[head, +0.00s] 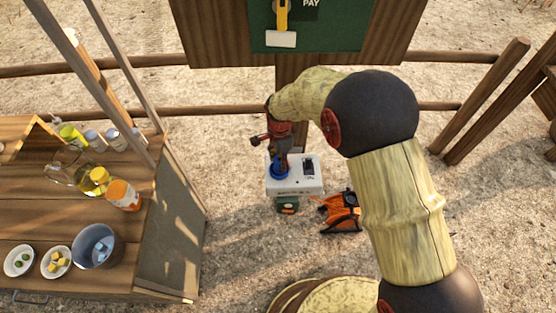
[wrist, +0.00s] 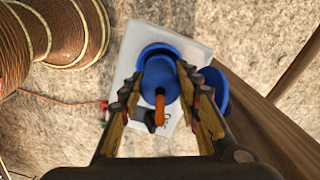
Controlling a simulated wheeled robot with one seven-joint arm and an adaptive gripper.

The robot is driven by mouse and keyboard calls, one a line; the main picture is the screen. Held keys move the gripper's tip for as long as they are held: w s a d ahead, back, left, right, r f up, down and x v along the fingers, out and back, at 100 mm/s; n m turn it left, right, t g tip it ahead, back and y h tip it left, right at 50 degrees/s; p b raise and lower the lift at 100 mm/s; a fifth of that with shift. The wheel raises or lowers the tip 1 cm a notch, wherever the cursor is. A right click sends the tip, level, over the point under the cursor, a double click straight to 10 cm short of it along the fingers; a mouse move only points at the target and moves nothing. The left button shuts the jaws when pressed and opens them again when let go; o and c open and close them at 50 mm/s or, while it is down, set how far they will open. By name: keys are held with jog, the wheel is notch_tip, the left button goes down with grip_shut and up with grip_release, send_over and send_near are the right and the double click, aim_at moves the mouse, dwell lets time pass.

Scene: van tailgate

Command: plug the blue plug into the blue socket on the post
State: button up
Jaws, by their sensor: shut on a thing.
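My gripper (wrist: 160,100) is shut on the blue plug (wrist: 158,75), which has an orange cable end (wrist: 160,108) pointing back toward the wrist. In the head view my gripper (head: 279,152) is directly above the left part of the white socket box (head: 312,184) on the post. Blue (head: 279,171) shows under the fingers there; plug and socket cannot be told apart. In the wrist view the white box (wrist: 196,47) lies behind the plug, and another round blue part (wrist: 215,90) shows at its right. Whether the plug is inside the socket is hidden.
A black outlet (head: 308,166) is on the box's right part. An orange and black object (head: 342,212) lies on the ground right of the box. A wooden counter (head: 60,210) with bottles and bowls stands at left. A green pay board (head: 340,30) and rails (head: 225,110) are behind.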

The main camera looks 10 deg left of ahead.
jog(key=o, duration=1.3)
jog(key=shift+r, duration=3.75)
